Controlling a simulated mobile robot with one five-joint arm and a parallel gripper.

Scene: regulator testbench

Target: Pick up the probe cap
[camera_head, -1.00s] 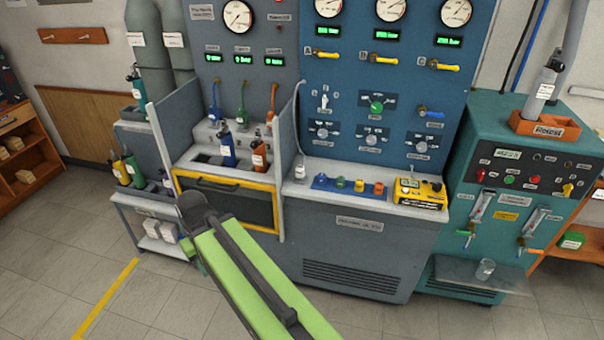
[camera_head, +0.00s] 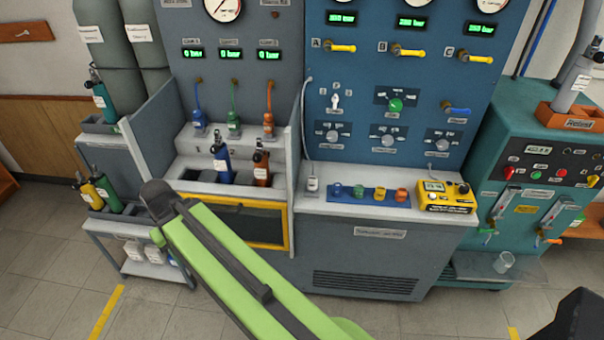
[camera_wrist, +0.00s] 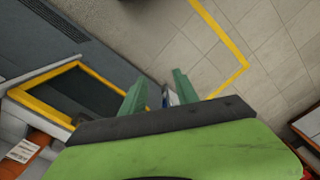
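A small white cap-like piece (camera_head: 312,184) stands on the grey bench ledge, at the lower end of a thin white cable on the panel. It may be the probe cap; its label is too small to read. My gripper (camera_wrist: 158,95) shows in the wrist view with its two green fingers apart, pointing over the floor beside the yellow-framed bay. A small blue and white bit (camera_wrist: 169,97) shows between the fingers; I cannot tell what it is or whether it touches them. In the head view my green arm hides the fingers.
Left is a bay with a yellow frame (camera_head: 290,228) and bottles. A teal cabinet (camera_head: 500,158) stands right. The tiled floor in front is open.

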